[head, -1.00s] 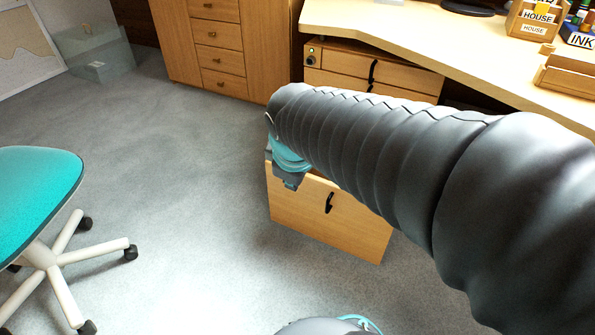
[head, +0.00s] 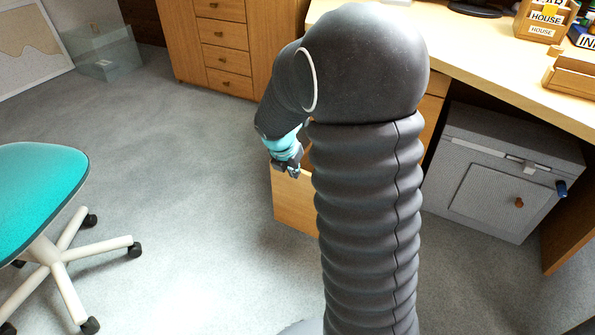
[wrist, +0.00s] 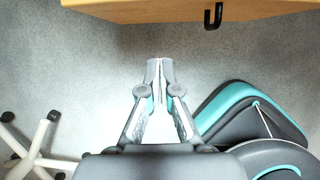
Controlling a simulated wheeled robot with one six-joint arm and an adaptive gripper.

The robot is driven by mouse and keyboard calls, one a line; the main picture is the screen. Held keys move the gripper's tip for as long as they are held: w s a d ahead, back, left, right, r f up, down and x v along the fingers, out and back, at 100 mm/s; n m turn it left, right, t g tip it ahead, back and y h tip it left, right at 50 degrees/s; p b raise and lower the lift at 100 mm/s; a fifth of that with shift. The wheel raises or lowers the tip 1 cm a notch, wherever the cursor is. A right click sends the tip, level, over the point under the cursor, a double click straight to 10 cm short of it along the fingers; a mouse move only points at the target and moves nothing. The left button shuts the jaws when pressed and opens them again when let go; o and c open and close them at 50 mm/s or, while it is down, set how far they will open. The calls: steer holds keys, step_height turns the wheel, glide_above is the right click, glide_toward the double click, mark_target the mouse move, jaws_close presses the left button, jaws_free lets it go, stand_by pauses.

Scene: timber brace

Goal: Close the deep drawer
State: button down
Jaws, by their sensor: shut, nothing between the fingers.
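The deep drawer's plain wooden front (head: 293,206) shows low in the head view, standing well forward of the desk. Most of it, and its handle there, is hidden behind my arm. In the wrist view the wooden front (wrist: 150,10) crosses the top edge, with its black handle (wrist: 213,16) at the upper right. My gripper (head: 290,170) is at the upper left edge of the drawer front in the head view. In the wrist view my gripper (wrist: 160,66) is shut and empty, with floor showing between its tips and the front.
A grey box (head: 505,170) with a small door stands under the desk (head: 465,65). A teal chair (head: 40,195) on castors stands at the left. A wooden cabinet (head: 222,45) stands behind. Grey carpet between chair and drawer is clear.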

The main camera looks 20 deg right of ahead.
steer(key=b, duration=0.2)
glide_toward(308, 183)
step_height(308, 183, down, 3)
steer(key=s+a, duration=0.2)
steer(key=shift+w+d+f, duration=0.25)
steer(key=shift+w+d, duration=0.45)
steer(key=shift+d, duration=0.1)
steer(key=shift+w+d+f, duration=0.25)
steer(key=shift+w+d, duration=0.45)
steer(key=shift+d, duration=0.15)
steer(key=shift+w, duration=0.1)
